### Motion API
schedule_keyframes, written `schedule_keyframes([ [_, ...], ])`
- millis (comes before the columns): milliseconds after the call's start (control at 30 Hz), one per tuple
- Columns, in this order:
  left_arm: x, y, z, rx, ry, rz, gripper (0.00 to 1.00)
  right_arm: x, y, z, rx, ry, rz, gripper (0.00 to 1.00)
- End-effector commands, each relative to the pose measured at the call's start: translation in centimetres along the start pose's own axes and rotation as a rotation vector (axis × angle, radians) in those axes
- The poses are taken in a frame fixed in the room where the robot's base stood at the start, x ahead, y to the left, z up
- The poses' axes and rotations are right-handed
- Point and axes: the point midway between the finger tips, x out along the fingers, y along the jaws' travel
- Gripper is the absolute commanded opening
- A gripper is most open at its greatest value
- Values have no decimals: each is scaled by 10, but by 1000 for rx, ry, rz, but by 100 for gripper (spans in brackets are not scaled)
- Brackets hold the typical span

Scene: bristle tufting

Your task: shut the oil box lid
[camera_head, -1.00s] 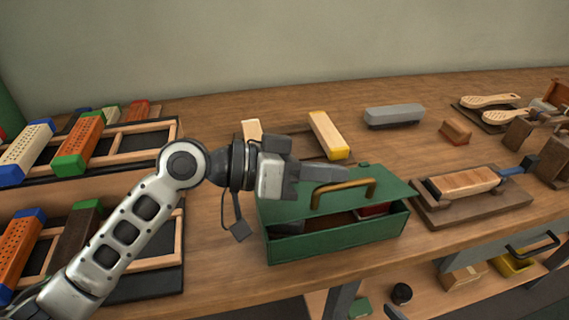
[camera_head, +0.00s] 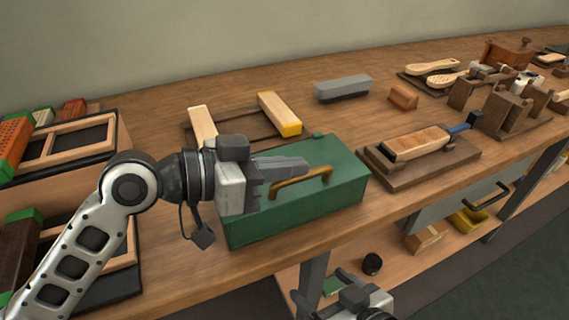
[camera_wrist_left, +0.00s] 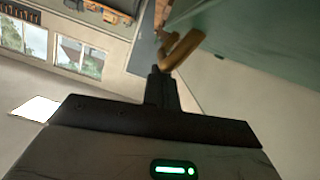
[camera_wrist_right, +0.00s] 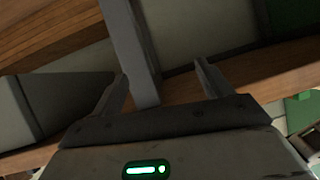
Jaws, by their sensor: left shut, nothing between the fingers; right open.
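The green oil box (camera_head: 300,213) stands near the front edge of the bench. Its lid (camera_head: 335,160), with a wooden bar handle (camera_head: 300,178), lies down over the box, and no gap or inside shows. My left gripper (camera_head: 303,163) is shut and empty, with its fingers low over or against the lid top just behind the handle. I cannot tell if they touch. In the left wrist view the shut fingers (camera_wrist_left: 158,75) are by the handle (camera_wrist_left: 182,50) and the green lid (camera_wrist_left: 245,25). My right gripper (camera_wrist_right: 160,85) is open and empty, below the bench's front edge.
A wooden frame with two blocks (camera_head: 278,113) lies behind the box. A brush block on a dark base (camera_head: 420,145) is to its right, and trays of coloured blocks (camera_head: 70,140) are at left. A lower shelf (camera_head: 400,262) holds small items.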

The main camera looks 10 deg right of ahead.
Motion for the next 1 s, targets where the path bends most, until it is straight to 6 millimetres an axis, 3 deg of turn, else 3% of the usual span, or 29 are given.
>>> schedule_keyframes([
  [233,-3,0,-9,0,0,-2,0,-4,-1,-5,2,-4,-1,78],
  [433,-15,1,-47,0,1,-7,0,-15,-4,-21,15,-30,-1,78],
  [500,-29,-2,-37,-2,-1,-13,0,-6,-2,-8,23,-35,2,78],
  [800,-92,-1,-36,-1,-1,-10,0,-1,0,-6,21,-23,7,78],
  [1000,-110,0,-37,-2,1,-7,0,-2,0,-13,19,-6,6,78],
])
